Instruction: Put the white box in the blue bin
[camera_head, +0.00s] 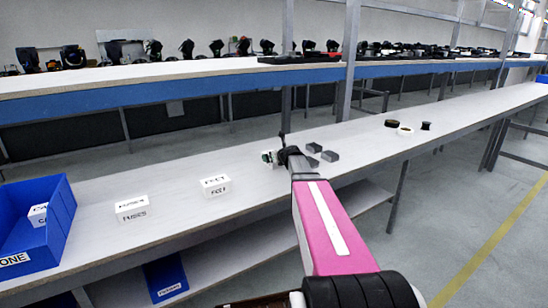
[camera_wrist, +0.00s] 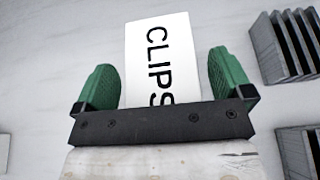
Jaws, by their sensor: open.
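A white box (camera_wrist: 160,45) labelled CLIPS lies on the table, between the two green fingers of my gripper (camera_wrist: 163,78) in the wrist view. The fingers are open, one on each side of the box, with gaps visible. In the head view my gripper (camera_head: 270,157) is low over the table at the middle, and the CLIPS box is mostly hidden there. The blue bin (camera_head: 62,218) stands at the far left of the table, with a white box (camera_head: 38,215) inside it.
Two more white boxes, one marked FUSES (camera_head: 132,208) and another (camera_head: 216,186), stand between the bin and my gripper. Dark grey finned blocks (camera_head: 330,156) lie right of my gripper. Small round items (camera_head: 405,131) sit further right. A blue-edged shelf (camera_head: 180,88) runs behind.

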